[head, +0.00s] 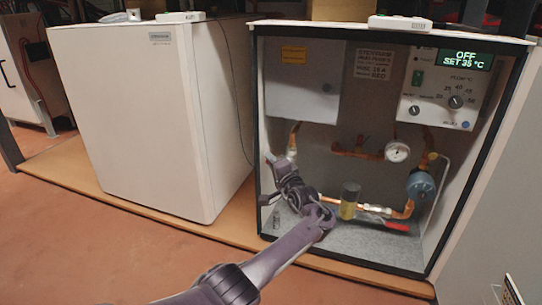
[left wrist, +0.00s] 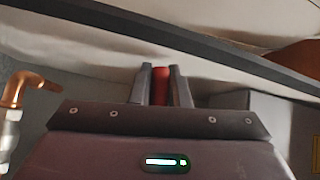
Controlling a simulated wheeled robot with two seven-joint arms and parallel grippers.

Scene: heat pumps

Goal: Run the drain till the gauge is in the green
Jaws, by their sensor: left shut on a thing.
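The gauge (head: 397,152) is a small round white dial on the copper pipes inside the open heat pump cabinet; its needle and any green band are too small to read. My left gripper (head: 272,160) reaches into the cabinet's left side, beside the copper pipe (head: 293,138). In the left wrist view, my left gripper (left wrist: 160,84) is shut on a red handle (left wrist: 160,86), which stands between its fingers. In the head view the gripper and arm hide that handle. I cannot tell the drain's outlet. My right gripper is in neither view.
The control panel display (head: 466,60) reads OFF, SET 35 °C. A blue round unit (head: 420,185), a dark-topped brass cylinder (head: 349,200) and a red-handled item (head: 398,227) sit lower in the cabinet. A closed white unit (head: 135,115) stands to the left. Floor in front is clear.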

